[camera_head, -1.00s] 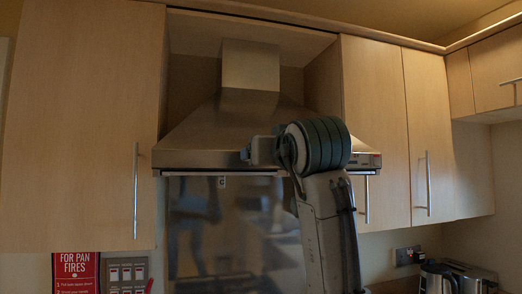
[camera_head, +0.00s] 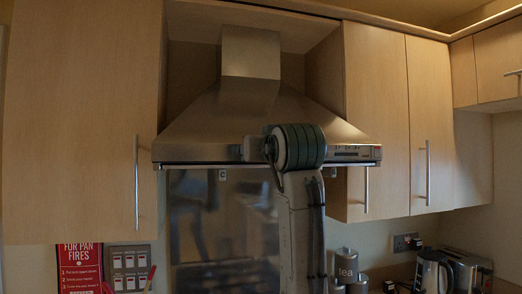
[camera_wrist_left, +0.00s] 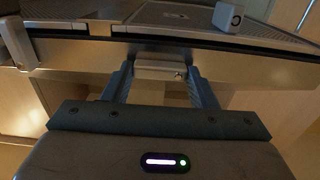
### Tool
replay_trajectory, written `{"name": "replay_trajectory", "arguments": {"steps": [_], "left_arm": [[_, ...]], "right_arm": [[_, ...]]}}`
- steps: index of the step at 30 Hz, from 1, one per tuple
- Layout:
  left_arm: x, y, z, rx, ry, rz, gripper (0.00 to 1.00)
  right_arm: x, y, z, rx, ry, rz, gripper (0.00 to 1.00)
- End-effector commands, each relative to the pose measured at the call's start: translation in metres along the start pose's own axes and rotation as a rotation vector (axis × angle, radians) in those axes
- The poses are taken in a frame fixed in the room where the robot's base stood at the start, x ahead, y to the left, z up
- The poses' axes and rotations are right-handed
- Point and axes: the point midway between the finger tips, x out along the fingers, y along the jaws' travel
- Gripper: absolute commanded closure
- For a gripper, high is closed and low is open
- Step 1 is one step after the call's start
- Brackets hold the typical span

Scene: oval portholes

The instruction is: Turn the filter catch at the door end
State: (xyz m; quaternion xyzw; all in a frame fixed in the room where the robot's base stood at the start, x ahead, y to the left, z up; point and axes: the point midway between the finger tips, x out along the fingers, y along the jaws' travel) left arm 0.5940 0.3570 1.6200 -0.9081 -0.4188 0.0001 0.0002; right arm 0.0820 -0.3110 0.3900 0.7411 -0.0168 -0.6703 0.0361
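The steel cooker hood (camera_head: 200,125) hangs between wall cupboards in the head view. In the left wrist view I look at its edge (camera_wrist_left: 250,68) close up. A small pale block with a screw, seemingly a filter catch (camera_wrist_left: 158,70), sits at the edge. My left gripper (camera_wrist_left: 160,75) has one dark finger on each side of this block, close to its ends. I cannot tell whether the fingers touch it. In the head view, one of my arms stands in front of the hood, and no gripper fingers are visible. My right gripper is not in view.
A small tag marked C (camera_head: 222,175) hangs under the hood's front edge. Cupboard doors with bar handles flank the hood, left (camera_head: 80,120) and right (camera_head: 376,120). A kettle (camera_head: 433,272), toaster (camera_head: 468,268) and tea canister (camera_head: 346,266) stand low at right.

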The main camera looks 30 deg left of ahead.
Motion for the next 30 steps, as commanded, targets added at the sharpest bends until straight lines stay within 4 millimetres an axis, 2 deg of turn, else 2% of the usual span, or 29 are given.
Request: {"name": "replay_trajectory", "arguments": {"steps": [8,14,30], "left_arm": [[0.0,0.0,0.001,0.032,0.0,0.0,0.7],[0.0,0.0,0.004,0.132,0.0,0.0,0.7],[0.0,-0.003,0.013,0.621,0.001,0.0,0.7]], "right_arm": [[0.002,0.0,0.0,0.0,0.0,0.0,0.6],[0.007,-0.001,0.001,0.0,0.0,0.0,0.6],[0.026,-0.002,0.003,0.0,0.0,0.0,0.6]]}}
